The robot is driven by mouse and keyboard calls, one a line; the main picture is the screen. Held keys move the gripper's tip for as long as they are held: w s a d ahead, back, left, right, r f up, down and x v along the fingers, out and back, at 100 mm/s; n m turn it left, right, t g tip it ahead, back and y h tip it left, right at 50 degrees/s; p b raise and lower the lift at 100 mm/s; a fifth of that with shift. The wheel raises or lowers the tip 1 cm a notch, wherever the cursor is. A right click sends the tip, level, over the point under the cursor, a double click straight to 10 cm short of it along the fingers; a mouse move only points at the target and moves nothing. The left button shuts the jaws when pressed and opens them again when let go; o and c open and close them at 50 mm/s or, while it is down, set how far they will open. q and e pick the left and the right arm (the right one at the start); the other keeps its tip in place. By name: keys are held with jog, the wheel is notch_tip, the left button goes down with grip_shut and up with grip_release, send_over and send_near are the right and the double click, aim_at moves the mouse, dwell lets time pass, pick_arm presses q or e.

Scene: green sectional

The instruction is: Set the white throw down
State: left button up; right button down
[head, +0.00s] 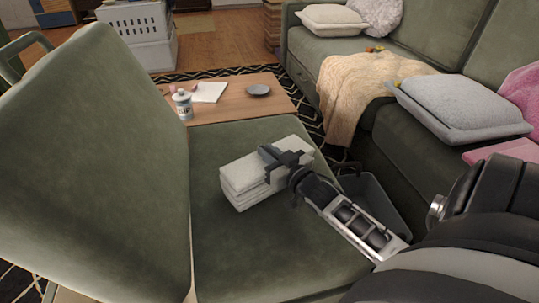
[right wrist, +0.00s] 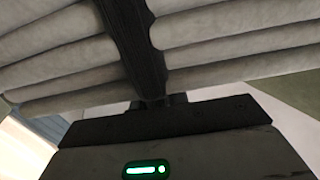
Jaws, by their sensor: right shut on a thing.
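The white throw (head: 245,182) is a folded, layered bundle in the head view, over the seat of the green chair (head: 250,245). I cannot tell whether it touches the seat. My right gripper (head: 281,160) reaches in from the right and is shut on the throw near its middle. In the right wrist view the throw's pale folded layers (right wrist: 235,40) fill the upper part on both sides of a dark finger (right wrist: 135,45). The other finger is not clearly seen there. My left gripper is in neither view.
A green sofa (head: 350,125) with a beige blanket (head: 365,90) and cushions is at the right. A grey bin (head: 375,200) stands beside the seat.

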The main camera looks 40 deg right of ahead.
jog(key=c, duration=1.7)
grip_release()
jog(key=o, duration=0.3)
jog(key=shift+o, duration=0.2)
